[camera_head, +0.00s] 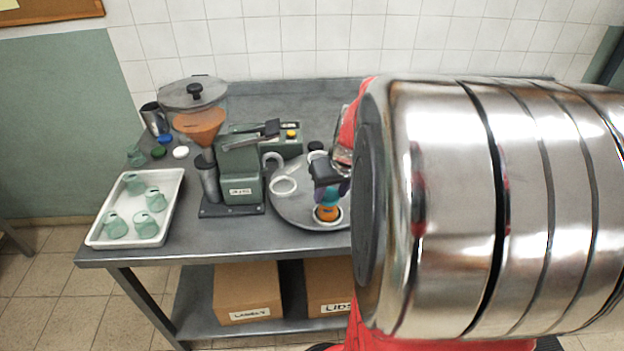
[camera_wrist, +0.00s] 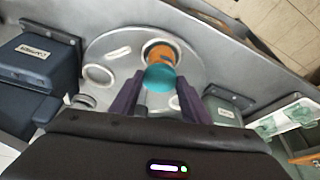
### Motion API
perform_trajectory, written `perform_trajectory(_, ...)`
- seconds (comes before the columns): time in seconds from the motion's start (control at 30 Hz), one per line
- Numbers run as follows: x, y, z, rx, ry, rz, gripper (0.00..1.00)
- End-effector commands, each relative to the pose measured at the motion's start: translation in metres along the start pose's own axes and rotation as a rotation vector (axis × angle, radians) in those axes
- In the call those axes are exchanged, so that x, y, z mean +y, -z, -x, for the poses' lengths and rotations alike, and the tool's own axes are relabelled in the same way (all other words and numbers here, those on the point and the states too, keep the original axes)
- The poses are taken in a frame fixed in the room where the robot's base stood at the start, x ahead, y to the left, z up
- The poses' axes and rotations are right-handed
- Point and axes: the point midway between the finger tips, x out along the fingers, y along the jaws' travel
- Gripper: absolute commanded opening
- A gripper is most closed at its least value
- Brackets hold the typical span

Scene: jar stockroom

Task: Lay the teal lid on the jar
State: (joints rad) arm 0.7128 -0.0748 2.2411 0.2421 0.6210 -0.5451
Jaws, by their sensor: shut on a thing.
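The teal lid (camera_wrist: 161,80) is between the purple fingertips of my gripper (camera_wrist: 159,76), which is shut on it. In the head view the lid (camera_head: 328,196) shows as a small teal patch under my gripper (camera_head: 330,190). An orange jar (camera_head: 327,214) is just below the lid, with a white ring around its base. The jar also shows in the wrist view (camera_wrist: 160,53), partly covered by the lid. I cannot tell whether the lid touches the jar.
The jar's round grey disc (camera_head: 285,203) also bears a white ring (camera_head: 283,186). A green machine (camera_head: 240,165) stands close on its left. A white tray (camera_head: 165,222) of several greenish glass jars is at the left. My arm hides the table's right side.

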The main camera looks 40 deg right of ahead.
Motion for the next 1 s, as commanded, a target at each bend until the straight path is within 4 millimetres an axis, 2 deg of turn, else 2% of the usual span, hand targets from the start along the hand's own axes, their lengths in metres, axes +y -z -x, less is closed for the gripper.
perform_trajectory(1.0,-0.0004,-0.0026,-0.0063,-0.001,0.001,0.000,0.22)
